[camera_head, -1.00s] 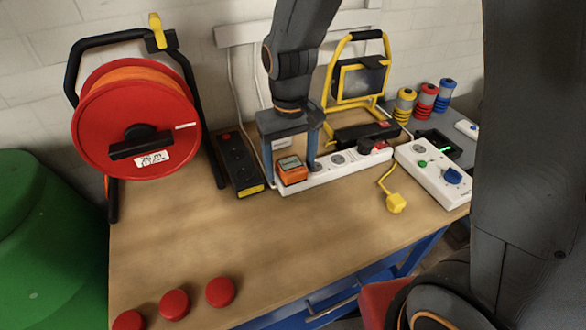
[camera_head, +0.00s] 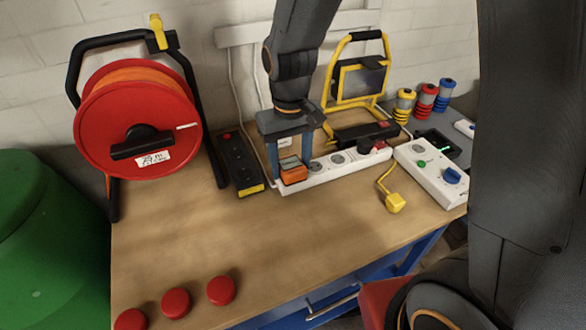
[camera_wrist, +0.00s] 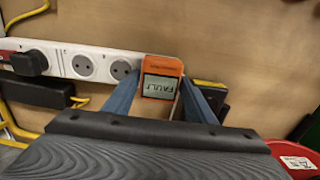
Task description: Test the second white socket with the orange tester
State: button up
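The orange tester (camera_head: 292,174) sits upright on the left end of the white socket strip (camera_head: 322,177). In the wrist view the tester (camera_wrist: 161,80) shows a screen reading "FAULT", upside down. My gripper (camera_head: 291,165) has one finger along each side of the tester, and both fingers appear to touch it. Two empty round sockets, one nearest the tester (camera_wrist: 120,69) and one farther along (camera_wrist: 82,65), show beside it. A black plug (camera_wrist: 30,62) fills a socket toward the strip's other end. The socket under the tester is hidden.
A black power strip (camera_head: 240,163) lies just left of the tester. A red cable reel (camera_head: 100,120) and yellow work lamp (camera_head: 356,80) stand behind. A yellow plug (camera_head: 395,203) and white box (camera_head: 432,174) are to the right. The bench front is clear beyond red caps (camera_head: 221,290).

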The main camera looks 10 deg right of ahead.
aim_at(290, 163)
jog(key=c, duration=1.1)
jog(key=shift+r+p, duration=2.6)
jog(key=shift+r, duration=0.45)
